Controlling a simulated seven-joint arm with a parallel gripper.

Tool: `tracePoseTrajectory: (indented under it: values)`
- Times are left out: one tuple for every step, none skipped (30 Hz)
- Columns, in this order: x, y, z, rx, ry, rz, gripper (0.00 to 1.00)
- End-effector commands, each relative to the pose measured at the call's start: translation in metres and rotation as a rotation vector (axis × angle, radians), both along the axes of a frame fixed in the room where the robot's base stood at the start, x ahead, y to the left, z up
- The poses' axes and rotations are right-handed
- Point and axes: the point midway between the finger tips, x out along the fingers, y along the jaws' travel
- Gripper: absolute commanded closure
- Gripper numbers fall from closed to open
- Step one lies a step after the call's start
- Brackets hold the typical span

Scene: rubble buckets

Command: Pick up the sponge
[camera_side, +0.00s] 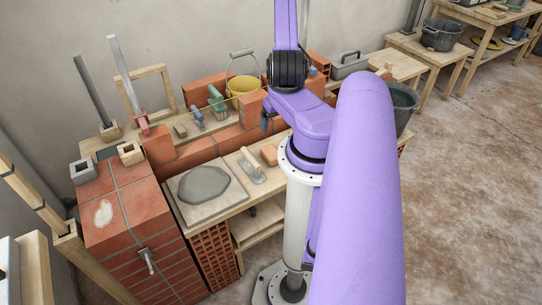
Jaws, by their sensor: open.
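A small orange block with soft edges (270,155), which looks like the sponge, lies on the wooden bench (233,161), close to the left of my arm's base. A trowel-like float with a pale handle (250,168) lies just left of it. My purple arm rises past the right side of this spot and leaves the top of the picture. A large purple link fills the right foreground and hides part of the scene. I cannot make out my gripper or its fingers in this view. Nothing covers the orange block's top.
A board with grey mortar (203,185) lies left of the float. A low brick wall (198,151) runs behind. On the back shelf stand a yellow bucket (242,88) and several hand tools. Open floor (465,200) lies right.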

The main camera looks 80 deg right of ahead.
Motion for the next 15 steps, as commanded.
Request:
tracePoseTrajectory:
  values:
    - [0.0, 0.0, -0.005, 0.002, 0.001, 0.0, 0.12]
    - [0.001, 0.0, -0.008, 0.003, 0.001, 0.0, 0.12]
    - [0.001, 0.0, -0.012, 0.004, 0.001, 0.0, 0.12]
    - [0.002, -0.001, -0.016, 0.003, 0.001, 0.001, 0.12]
    - [0.002, -0.001, -0.019, 0.004, 0.001, 0.001, 0.12]
    - [0.002, -0.001, -0.024, 0.004, 0.001, 0.001, 0.12]
    - [0.003, -0.002, -0.028, 0.003, 0.001, 0.001, 0.12]
    - [0.003, -0.002, -0.032, 0.004, 0.001, 0.001, 0.12]
    - [0.004, -0.003, -0.037, 0.003, 0.001, 0.002, 0.12]
    - [0.004, -0.003, -0.041, 0.004, 0.001, 0.002, 0.12]
    - [0.005, -0.004, -0.044, 0.003, 0.001, 0.002, 0.12]
    - [0.005, -0.004, -0.05, 0.003, 0.001, 0.002, 0.12]
    - [0.006, -0.005, -0.054, 0.003, 0.001, 0.002, 0.12]
    - [0.006, -0.006, -0.058, 0.003, 0.001, 0.002, 0.12]
    - [0.007, -0.006, -0.063, 0.004, 0.001, 0.002, 0.12]
